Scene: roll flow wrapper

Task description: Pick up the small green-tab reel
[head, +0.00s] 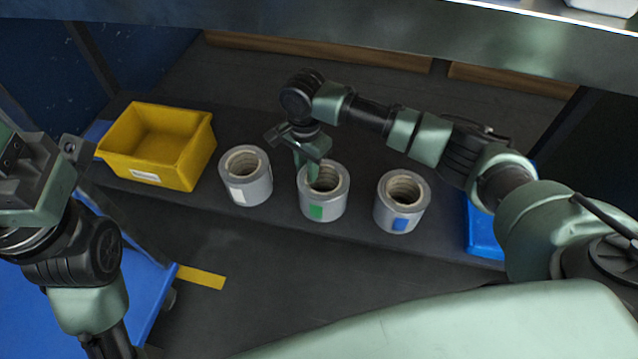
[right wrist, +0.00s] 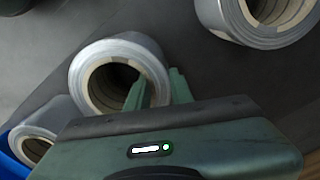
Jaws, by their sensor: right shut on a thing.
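The green-tab reel (head: 316,212) is a grey roll with a hollow core, standing upright in the middle of a row of three on the dark shelf. In the right wrist view the same reel (right wrist: 88,68) is at centre left. My right gripper (head: 314,170) points down at it from above. Its fingers (right wrist: 160,88) are shut on the reel's wall, one in the core and one outside. The reel appears to rest on the shelf. My left gripper (head: 25,185) is at the far left, away from the reels; its fingertips are not clear.
A white-tab reel (head: 252,190) stands to the left and a blue-tab reel (head: 397,220) to the right, both close by. A yellow bin (head: 155,170) is further left; a blue bin (head: 482,232) is at the right. A metal beam (head: 400,40) crosses the top.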

